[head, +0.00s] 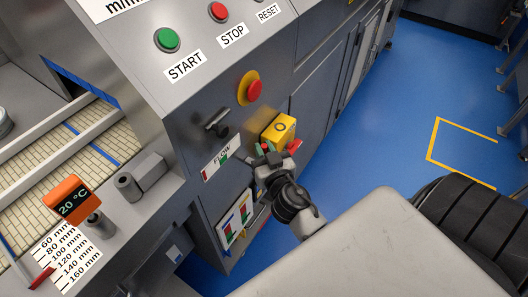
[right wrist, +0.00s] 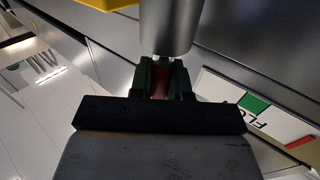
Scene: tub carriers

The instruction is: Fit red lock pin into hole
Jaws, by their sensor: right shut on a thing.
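My right gripper (head: 265,148) is at the grey machine's front panel, just below the yellow box (head: 279,130). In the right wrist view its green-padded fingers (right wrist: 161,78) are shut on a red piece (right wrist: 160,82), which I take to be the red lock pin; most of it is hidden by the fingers. A thick grey metal cylinder (right wrist: 170,25) is right past the fingertips; I cannot tell if the pin touches it. I cannot make out the hole. Another red part (head: 294,146) shows beside the yellow box. My left gripper is not in view.
A black lever (head: 216,125) and the FLOW label (head: 221,158) are left of the gripper. A red emergency button (head: 254,90) is above. START (head: 167,40) and STOP (head: 218,12) buttons are on the top panel. Blue floor (head: 370,130) is clear to the right.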

